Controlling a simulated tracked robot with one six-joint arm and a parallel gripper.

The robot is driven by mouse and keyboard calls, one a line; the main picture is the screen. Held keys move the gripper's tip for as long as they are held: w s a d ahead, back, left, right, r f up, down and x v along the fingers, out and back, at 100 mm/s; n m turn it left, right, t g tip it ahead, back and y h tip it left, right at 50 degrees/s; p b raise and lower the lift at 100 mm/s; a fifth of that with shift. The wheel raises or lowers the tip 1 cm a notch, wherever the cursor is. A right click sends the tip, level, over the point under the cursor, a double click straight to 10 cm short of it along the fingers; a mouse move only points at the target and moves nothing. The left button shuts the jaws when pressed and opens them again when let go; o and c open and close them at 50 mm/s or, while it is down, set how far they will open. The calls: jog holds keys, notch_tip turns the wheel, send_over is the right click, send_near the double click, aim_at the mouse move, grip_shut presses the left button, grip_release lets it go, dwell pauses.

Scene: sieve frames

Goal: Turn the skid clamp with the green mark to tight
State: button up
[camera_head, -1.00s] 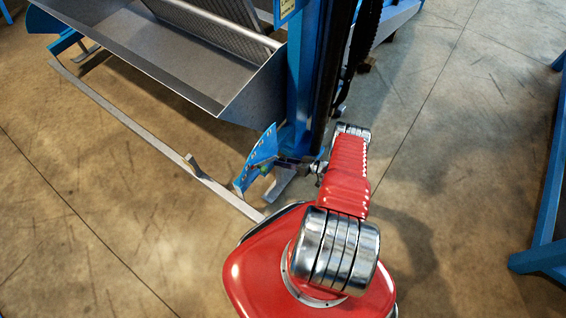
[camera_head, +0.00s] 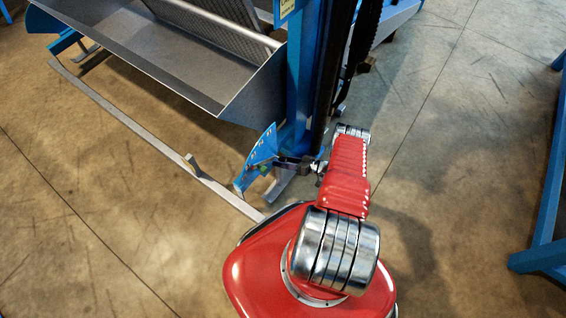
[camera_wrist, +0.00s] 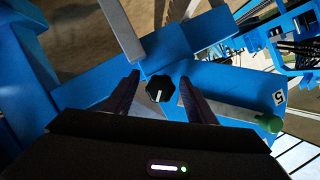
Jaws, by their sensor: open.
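In the wrist view a black lobed knob (camera_wrist: 160,89) with a white line on its face sits on a blue bracket (camera_wrist: 235,88). To its right a grey bar ends in a green cap (camera_wrist: 269,122); a small green spot also shows at the blue slotted plate in the head view (camera_head: 263,169). Which part the green marks is not clear. My gripper (camera_wrist: 160,86) is open, with one dark finger on each side of the knob; I cannot tell whether they touch it. In the head view my gripper (camera_head: 290,164) is small beside the blue plate, at the foot of the blue post.
A grey metal trough (camera_head: 190,75) stands at the upper left. A long grey rail (camera_head: 130,130) lies along the floor in front of it. Blue framing (camera_head: 548,215) stands at far right. The floor between is clear.

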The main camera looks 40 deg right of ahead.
jog(key=v, duration=1.3)
jog(key=shift+s+d, duration=0.25)
jog(key=shift+s, duration=0.05)
